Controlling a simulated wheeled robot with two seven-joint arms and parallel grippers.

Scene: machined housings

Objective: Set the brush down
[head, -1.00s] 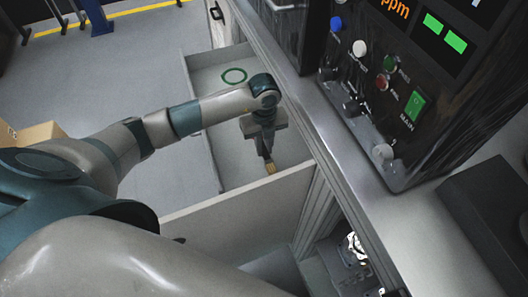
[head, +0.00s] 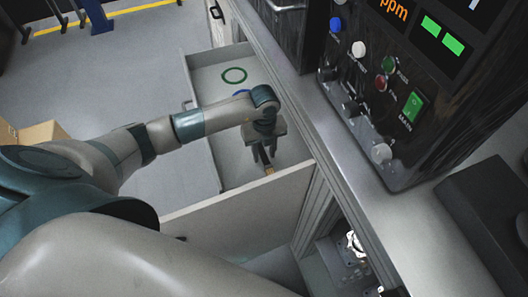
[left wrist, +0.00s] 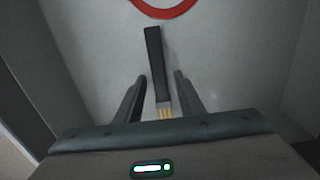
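The brush (left wrist: 153,57) has a dark handle and pale tan bristles. In the left wrist view it appears to lie on the drawer floor, handle pointing away and bristles towards the gripper. My left gripper (left wrist: 160,88) is open, with one finger on each side of the brush and a gap to both. In the head view my left gripper (head: 262,155) reaches down into the open drawer (head: 205,92), and only the brush's tan bristles (head: 269,170) show clearly below it. My right gripper is not in view.
A green ring (head: 234,75) and part of a blue ring (head: 241,93) lie in the drawer. A red ring (left wrist: 166,8) shows in the left wrist view. The counter edge and a black control panel (head: 410,95) stand to the right. A cardboard box (head: 38,132) is at left.

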